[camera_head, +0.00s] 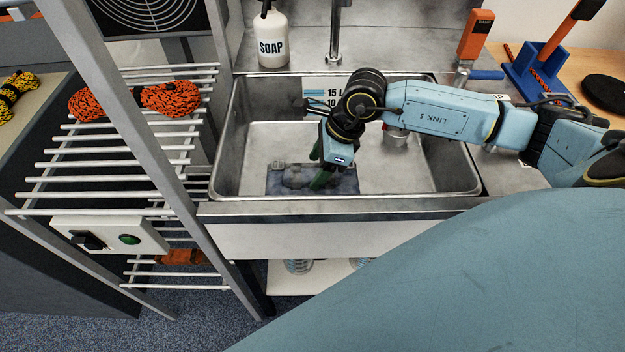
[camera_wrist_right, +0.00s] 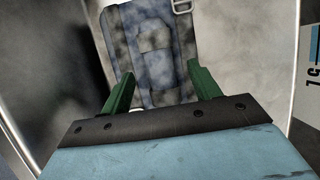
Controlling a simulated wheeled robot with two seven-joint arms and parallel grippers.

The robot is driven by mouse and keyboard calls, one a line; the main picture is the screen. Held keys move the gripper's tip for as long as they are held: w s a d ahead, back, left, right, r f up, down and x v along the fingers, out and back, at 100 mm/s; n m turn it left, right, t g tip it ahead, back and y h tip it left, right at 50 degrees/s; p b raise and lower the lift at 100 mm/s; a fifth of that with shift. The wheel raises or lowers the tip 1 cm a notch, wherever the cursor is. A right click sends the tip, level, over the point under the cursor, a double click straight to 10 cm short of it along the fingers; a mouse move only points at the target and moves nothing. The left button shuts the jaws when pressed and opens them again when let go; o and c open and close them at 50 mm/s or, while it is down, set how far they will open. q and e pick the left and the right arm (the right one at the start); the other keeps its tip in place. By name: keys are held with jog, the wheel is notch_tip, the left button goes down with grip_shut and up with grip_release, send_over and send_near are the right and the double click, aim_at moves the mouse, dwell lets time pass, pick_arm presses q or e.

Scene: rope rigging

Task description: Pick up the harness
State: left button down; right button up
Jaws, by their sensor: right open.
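The harness (camera_head: 285,181) is a dark blue-grey, stained flat piece lying on the floor of the metal sink. In the right wrist view the harness (camera_wrist_right: 150,30) shows a raised patch and a pale metal buckle (camera_wrist_right: 181,5) at its top edge. My right gripper (camera_head: 318,168) reaches down into the sink over the right part of the harness. My left gripper is not in view.
The sink's front rim (camera_head: 340,208) and walls surround the harness closely. A soap bottle (camera_head: 272,38) stands behind at left, near the tap (camera_head: 335,30). A metal rack (camera_head: 130,150) with an orange rope coil (camera_head: 165,98) stands left. A red-and-silver can-like object (camera_head: 396,138) is behind my right arm.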

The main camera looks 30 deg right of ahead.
jog(key=shift+x, duration=0.8)
grip_shut()
jog(key=shift+w+r, duration=0.1)
jog(key=shift+r, duration=0.1)
